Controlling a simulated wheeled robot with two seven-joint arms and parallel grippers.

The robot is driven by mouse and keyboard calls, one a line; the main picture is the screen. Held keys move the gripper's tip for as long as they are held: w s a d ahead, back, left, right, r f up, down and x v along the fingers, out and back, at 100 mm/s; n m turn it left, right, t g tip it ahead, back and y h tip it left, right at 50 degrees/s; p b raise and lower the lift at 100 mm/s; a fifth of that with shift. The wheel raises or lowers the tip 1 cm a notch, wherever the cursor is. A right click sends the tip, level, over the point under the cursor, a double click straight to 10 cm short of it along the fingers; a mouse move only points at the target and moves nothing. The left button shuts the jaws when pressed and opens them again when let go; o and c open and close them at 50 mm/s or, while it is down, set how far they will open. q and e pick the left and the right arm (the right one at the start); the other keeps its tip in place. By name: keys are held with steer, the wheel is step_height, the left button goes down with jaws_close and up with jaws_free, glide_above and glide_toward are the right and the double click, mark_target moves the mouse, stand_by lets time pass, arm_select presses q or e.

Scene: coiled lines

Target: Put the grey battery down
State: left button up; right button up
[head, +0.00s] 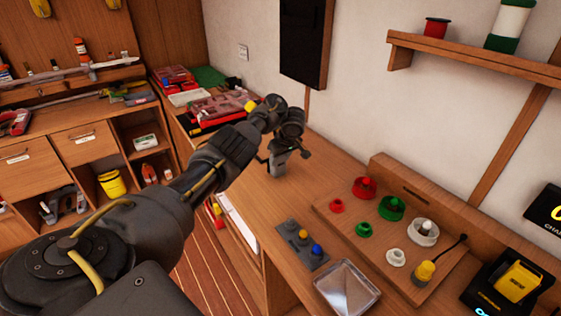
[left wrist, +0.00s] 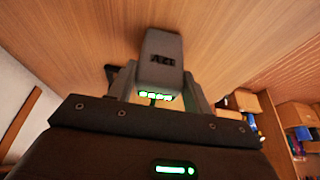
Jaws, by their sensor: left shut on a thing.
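The grey battery (head: 278,163) is held upright over the wooden worktop by my left gripper (head: 283,152), which is shut on it. In the left wrist view the battery (left wrist: 162,60) sits between the two fingers, with dark lettering on its face and small green lights at its near end. The worktop (left wrist: 60,50) fills the view beyond it. A shadow lies on the wood beside the battery. I cannot tell whether its bottom touches the worktop. My right gripper is in neither view.
Bare worktop (head: 250,197) surrounds the battery. To its right are a wooden board with red, green and white parts (head: 392,207), a grey button block (head: 302,243), a clear tray (head: 347,288) and a black charger with a yellow battery (head: 518,282). Red cases (head: 220,105) lie behind, to the left.

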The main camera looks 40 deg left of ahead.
arm_select(q)
steer(key=shift+d, duration=0.1)
steer(key=o, duration=1.2)
steer(key=shift+f, duration=0.15)
steer(key=shift+p+v, duration=4.9)
steer(key=shift+v, duration=1.3)
